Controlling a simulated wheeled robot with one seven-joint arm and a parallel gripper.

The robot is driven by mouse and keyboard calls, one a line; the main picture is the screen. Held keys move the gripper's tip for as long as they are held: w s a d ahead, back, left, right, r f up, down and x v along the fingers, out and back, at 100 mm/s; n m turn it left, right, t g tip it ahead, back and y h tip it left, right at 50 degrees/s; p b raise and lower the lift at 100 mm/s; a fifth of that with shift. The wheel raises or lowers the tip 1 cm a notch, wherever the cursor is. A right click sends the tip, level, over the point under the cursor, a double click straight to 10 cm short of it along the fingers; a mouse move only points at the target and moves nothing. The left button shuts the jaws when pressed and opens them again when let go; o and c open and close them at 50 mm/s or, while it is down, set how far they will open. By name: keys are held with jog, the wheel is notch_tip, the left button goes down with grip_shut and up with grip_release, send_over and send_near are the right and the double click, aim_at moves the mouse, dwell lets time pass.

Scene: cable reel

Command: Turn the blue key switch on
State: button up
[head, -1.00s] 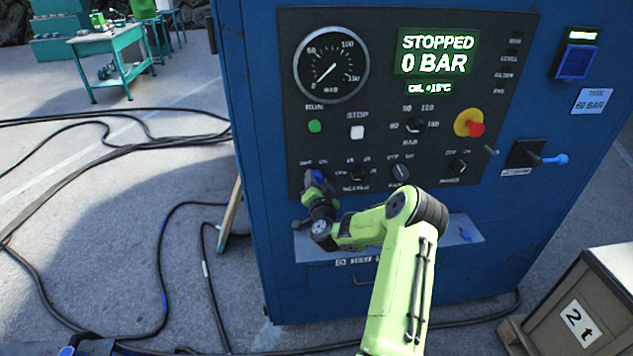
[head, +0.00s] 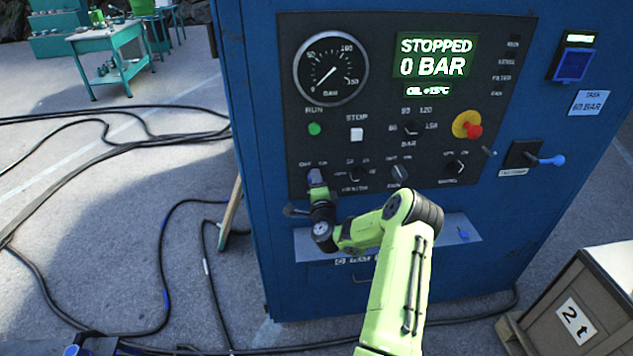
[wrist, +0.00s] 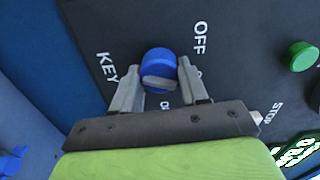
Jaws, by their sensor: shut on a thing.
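The blue key switch (wrist: 158,62) is on the dark control panel, between the printed words KEY and OFF, in the wrist view. A grey bar (wrist: 160,83) crosses its face, lying nearly level in the picture. My gripper (wrist: 159,72) has one finger on each side of the blue switch and is shut on it. The ON print is partly covered by the fingers. In the head view my gripper (head: 316,186) is at the panel's lower left corner and mostly hides the switch.
The blue cabinet's panel (head: 380,120) shows a gauge (head: 331,67), a display (head: 436,55) reading STOPPED, 0 BAR, a green RUN button (head: 314,129), a white STOP button (head: 356,134) and a red emergency knob (head: 474,131). A ledge (head: 450,234) juts out below.

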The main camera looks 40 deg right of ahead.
jog(key=shift+m, duration=0.8)
jog(key=o, duration=1.1)
jog(key=shift+c, duration=0.2)
jog(key=b+v, duration=1.4)
jog(key=v, duration=0.1)
jog(key=shift+s+a, duration=0.25)
jog(key=shift+a, duration=0.05)
